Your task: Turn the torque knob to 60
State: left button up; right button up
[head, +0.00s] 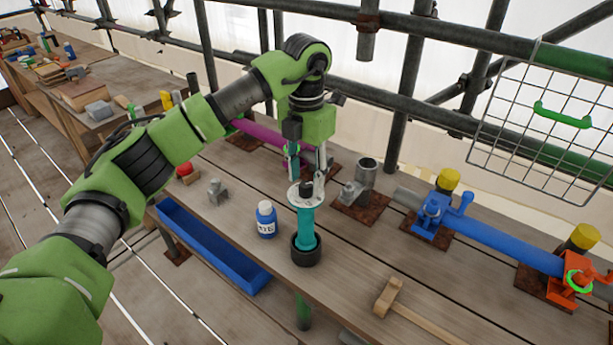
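A teal cylinder (306,228) stands upright in a black round base (306,254) on the wooden bench. A pale disc (296,199) sits on its top, with a small black knob (306,187) at its middle. I cannot read any scale marks on the disc. My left gripper (307,176) points down from above, just over the disc. Its two fingers are spread apart, one on each side of the knob, and I see no clear contact with it. My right gripper is not in view.
A blue bottle (266,220) stands left of the cylinder, and a mallet (408,310) lies to its front right. A metal tube holder (364,178) is behind right. A blue trough (205,247) hangs along the front edge.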

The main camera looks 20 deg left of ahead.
pick_arm(q)
jog(key=shift+s+f, duration=0.1)
jog(key=shift+f, duration=0.8)
jog(key=shift+c, duration=0.8)
grip_shut()
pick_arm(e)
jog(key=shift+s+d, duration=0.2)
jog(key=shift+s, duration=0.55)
